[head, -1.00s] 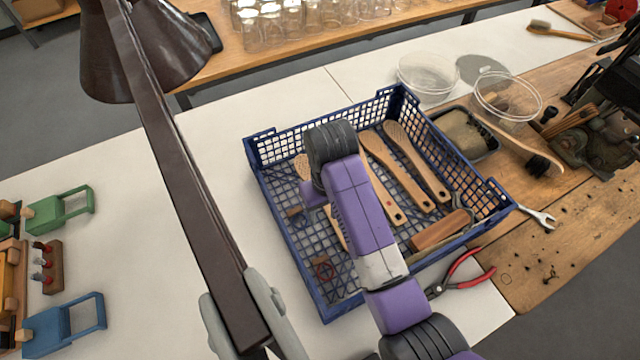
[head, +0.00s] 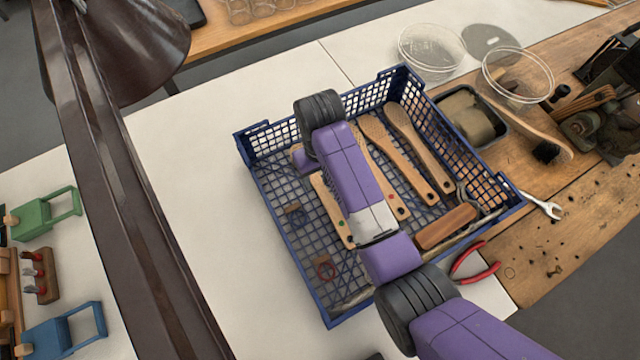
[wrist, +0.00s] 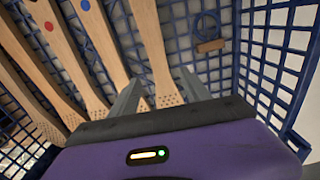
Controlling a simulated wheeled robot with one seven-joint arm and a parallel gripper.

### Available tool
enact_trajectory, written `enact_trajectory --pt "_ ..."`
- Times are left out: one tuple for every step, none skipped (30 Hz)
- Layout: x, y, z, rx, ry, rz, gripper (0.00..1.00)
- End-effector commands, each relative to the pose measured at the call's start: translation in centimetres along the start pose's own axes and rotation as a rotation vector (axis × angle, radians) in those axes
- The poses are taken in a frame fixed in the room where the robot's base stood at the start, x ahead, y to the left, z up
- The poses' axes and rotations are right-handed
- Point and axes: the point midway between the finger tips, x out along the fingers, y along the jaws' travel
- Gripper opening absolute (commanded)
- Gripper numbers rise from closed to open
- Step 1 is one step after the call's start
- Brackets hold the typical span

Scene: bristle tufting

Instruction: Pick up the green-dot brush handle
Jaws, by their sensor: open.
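The green-dot brush handle (head: 333,208) lies in the blue crate (head: 262,208), leftmost of the wooden brushes in the head view. Its green dot is near the front end, and my arm hides its far part. In the wrist view, my gripper (wrist: 160,78) is open. Its fingers stand on either side of the rightmost wooden brush (wrist: 151,45), near its dotted head. No dot shows on that brush there; by its place in the row it matches the green-dot one. I cannot tell the finger height. In the head view, my fingers are hidden.
A red-dot brush (wrist: 60,58) and a blue-dot brush (wrist: 103,42) lie close on the left in the wrist view. A wooden block (head: 447,227) lies in the crate's front right. Crate walls surround the brushes. A lamp (head: 115,45) stands left.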

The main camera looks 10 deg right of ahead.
Motion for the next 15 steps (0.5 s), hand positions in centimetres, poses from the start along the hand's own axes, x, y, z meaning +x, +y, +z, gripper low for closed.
enact_trajectory --pt "0.6 -0.1 0.1 -0.001 -0.005 0.0 0.55" --pt "1.1 -0.2 0.1 -0.001 -0.006 0.0 0.55" --pt "1.6 -0.2 0.0 -0.001 -0.005 0.0 0.55" --pt "2.1 -0.2 0.0 -0.001 -0.006 0.0 0.55" --pt "2.5 -0.2 0.0 -0.001 -0.004 0.0 0.55" --pt "3.0 -0.2 0.0 -0.001 -0.005 0.0 0.55" --pt "3.2 -0.2 0.0 -0.001 -0.003 0.0 0.55" --pt "3.5 -0.2 0.0 -0.001 -0.002 0.0 0.55" --pt "3.7 -0.2 0.0 -0.001 -0.003 0.0 0.55" --pt "3.8 -0.2 0.0 -0.001 -0.003 0.0 0.55" --pt "3.8 -0.2 0.0 -0.001 -0.002 0.0 0.55" --pt "3.9 -0.2 0.0 0.0 -0.002 0.0 0.55" --pt "3.9 -0.2 0.0 0.0 -0.001 0.0 0.55" --pt "3.9 -0.2 -0.1 0.0 -0.001 0.0 0.55" --pt "3.9 -0.2 0.0 0.0 -0.001 0.0 0.55"
